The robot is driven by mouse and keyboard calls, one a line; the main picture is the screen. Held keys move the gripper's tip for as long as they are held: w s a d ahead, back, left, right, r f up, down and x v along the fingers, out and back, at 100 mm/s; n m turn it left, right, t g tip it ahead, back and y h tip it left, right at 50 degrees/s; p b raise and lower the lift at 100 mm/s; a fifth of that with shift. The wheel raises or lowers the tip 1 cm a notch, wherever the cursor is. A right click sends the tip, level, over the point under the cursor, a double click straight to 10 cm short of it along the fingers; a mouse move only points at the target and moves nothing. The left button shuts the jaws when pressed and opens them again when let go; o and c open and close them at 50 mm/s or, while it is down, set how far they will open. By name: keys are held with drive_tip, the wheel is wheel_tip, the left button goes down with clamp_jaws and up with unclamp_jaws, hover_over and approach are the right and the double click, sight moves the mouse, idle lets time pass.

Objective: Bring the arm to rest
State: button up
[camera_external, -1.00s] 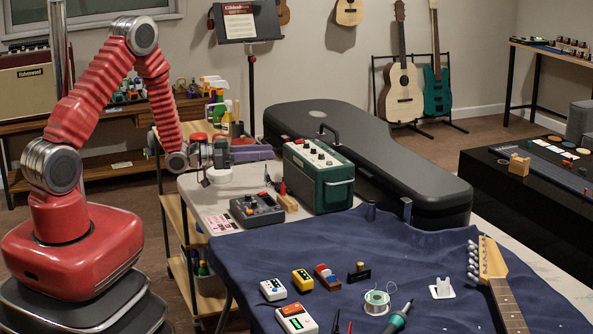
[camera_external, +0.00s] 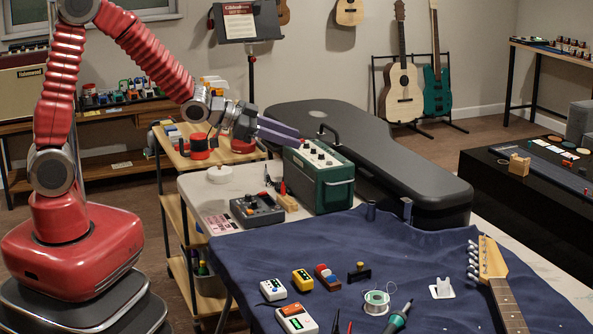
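My red arm rises from its base at the left and reaches right, bent at the elbow near the top edge. My gripper (camera_external: 296,136) is in the air, its purple-grey fingers pointing right, beside the top of the green amplifier (camera_external: 320,178) in the picture. The fingers look close together, but their gap is too small to judge. I see nothing clearly held between them. Whether the fingertips touch the amplifier or only pass in front of or behind it cannot be told.
A white round object (camera_external: 221,174) and a dark pedal box (camera_external: 257,209) stand on the pale table. A dark guitar case (camera_external: 400,165) lies behind the amplifier. The blue cloth (camera_external: 395,240) carries small boxes, solder and a guitar neck (camera_external: 507,300). A wooden cart (camera_external: 180,158) stands at left.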

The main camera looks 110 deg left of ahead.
drive_tip(key=s+d+r+m+g+h, duration=0.1)
drive_tip(key=d+r, duration=0.2)
drive_tip(key=d, duration=0.7)
drive_tip(key=s+d+r+g+h, duration=0.1)
drive_tip(key=d+r, duration=0.2)
drive_tip(key=d, duration=0.7)
drive_tip(key=s+d+m+g+h, duration=0.2)
drive_tip(key=s+d+h, duration=0.3)
drive_tip(key=s+d, duration=1.1)
drive_tip(key=d+g, duration=0.1)
drive_tip(key=d, duration=0.3)
drive_tip(key=shift+s+d+r+m+g, duration=0.15)
drive_tip(key=shift+s+r+m+g, duration=0.15)
drive_tip(key=shift+r+g, duration=0.1)
drive_tip(key=shift+w, duration=0.1)
idle(0.3)
